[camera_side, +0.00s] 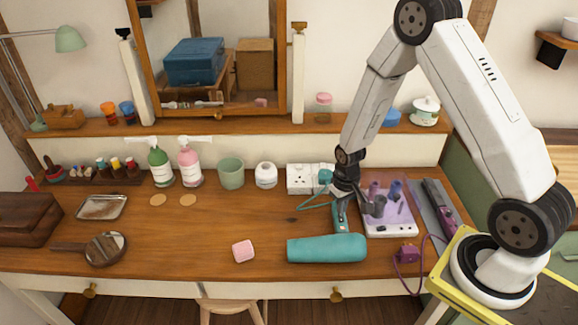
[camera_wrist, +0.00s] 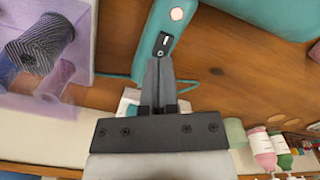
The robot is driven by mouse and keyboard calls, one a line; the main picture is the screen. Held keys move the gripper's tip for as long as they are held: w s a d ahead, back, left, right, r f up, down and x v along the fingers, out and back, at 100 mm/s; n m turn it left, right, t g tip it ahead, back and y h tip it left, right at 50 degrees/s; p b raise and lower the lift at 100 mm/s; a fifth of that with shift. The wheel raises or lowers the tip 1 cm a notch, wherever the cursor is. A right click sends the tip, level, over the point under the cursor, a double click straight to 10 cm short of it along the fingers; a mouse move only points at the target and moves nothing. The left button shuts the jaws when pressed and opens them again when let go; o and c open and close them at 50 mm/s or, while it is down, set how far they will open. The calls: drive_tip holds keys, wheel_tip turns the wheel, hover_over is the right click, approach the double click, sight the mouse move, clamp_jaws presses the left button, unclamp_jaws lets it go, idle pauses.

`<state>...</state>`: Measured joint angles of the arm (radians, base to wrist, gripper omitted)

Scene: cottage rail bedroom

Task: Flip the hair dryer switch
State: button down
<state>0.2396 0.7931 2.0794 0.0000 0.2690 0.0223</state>
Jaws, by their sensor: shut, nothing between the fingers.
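The teal hair dryer (camera_side: 327,248) lies on the wooden dressing table, its barrel toward the front edge and its handle pointing back under my gripper (camera_side: 342,203). In the wrist view its handle (camera_wrist: 178,35) is at the top centre, with a black switch (camera_wrist: 163,42) bearing white marks and a round pale button (camera_wrist: 177,14) farther along. My gripper (camera_wrist: 158,62) is shut and empty, its fingertips at the near end of the switch. I cannot tell if they touch it. The teal cord leads to a plug (camera_side: 325,176) at a white socket block (camera_side: 300,178).
A clear purple-tinted tray (camera_side: 405,228) with rollers stands close right of the handle. A pink cube (camera_side: 243,251) sits left of the dryer. The tabletop around the cube is clear.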

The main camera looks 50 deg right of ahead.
drive_tip(key=shift+f, duration=0.65)
idle(0.6)
drive_tip(key=shift+r, duration=3.5)
drive_tip(key=s+a+r+n+t, duration=0.2)
drive_tip(key=s+a+r, duration=0.5)
drive_tip(key=r, duration=0.4)
drive_tip(key=shift+s+a+r+n+t, duration=0.15)
drive_tip(key=shift+a+r+n+t, duration=0.25)
drive_tip(key=shift+a, duration=0.45)
